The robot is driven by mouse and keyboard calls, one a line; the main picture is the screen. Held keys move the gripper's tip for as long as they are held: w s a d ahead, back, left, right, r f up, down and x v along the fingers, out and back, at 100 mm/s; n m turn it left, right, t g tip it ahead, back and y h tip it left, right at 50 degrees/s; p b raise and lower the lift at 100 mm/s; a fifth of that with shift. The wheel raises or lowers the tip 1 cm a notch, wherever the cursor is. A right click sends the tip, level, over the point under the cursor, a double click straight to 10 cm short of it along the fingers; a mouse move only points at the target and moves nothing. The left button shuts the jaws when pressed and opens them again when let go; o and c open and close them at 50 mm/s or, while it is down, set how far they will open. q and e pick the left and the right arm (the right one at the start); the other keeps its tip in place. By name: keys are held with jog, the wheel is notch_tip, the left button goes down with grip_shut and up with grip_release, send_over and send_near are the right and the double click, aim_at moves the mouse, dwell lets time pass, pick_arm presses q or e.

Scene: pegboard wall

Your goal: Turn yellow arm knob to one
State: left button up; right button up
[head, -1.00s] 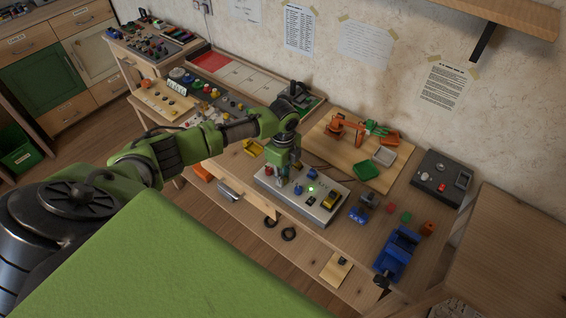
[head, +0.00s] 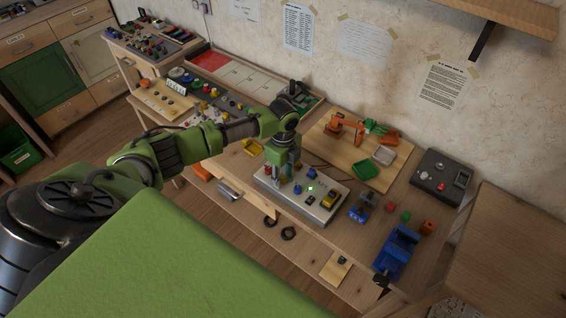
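A grey control box (head: 275,191) sits near the front edge of the workbench, with several small controls and a lit green lamp (head: 310,188) on top. A yellow control (head: 330,199) is at its right end; I cannot make out its pointer or markings, nor be sure it is the arm knob. My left gripper (head: 285,181) points down over the left part of the box, close to its top. It hides some controls there, and its fingers are too small to tell open from shut. A red button (head: 267,171) is left of it, a blue knob (head: 298,189) right. My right gripper is out of view.
An orange toy arm (head: 345,125) stands on a wooden board behind the box, with a green tray (head: 365,170). A blue vise (head: 398,250) is at the bench's right front. A dark box (head: 441,178) sits further right.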

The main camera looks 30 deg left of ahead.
aim_at(283, 178)
pick_arm(q)
jog(key=shift+r, duration=0.15)
notch_tip(283, 178, up, 12)
dwell(0.4)
dwell(0.3)
